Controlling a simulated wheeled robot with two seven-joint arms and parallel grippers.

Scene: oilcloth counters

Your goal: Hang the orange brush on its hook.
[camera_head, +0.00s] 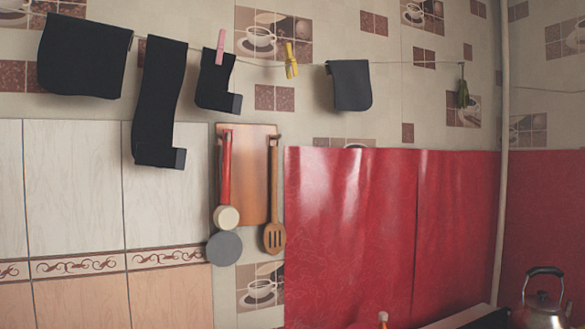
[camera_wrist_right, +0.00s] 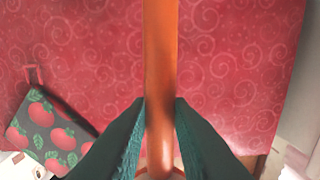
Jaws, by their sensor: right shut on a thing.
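In the right wrist view, an orange handle (camera_wrist_right: 160,60), which looks like that of the orange brush, runs from the top edge down between the fingers of my right gripper (camera_wrist_right: 160,125). The gripper is shut on it. The brush's head is not seen. In the head view, a brown board (camera_head: 256,180) hangs on the tiled wall. A red-handled utensil (camera_head: 226,168) with a round pale end hangs at its left hook. A wooden slotted spatula (camera_head: 274,205) hangs at its right hook (camera_head: 275,137). I cannot tell which hook is the brush's. My left gripper is out of view.
Black cloths (camera_head: 85,55) and a grey cloth (camera_head: 349,85) hang from a line with clothespins (camera_head: 220,46). Red oilcloth (camera_head: 350,230) covers the wall at right. A kettle (camera_head: 543,310) stands bottom right. A tomato-patterned cloth (camera_wrist_right: 50,133) lies left in the wrist view.

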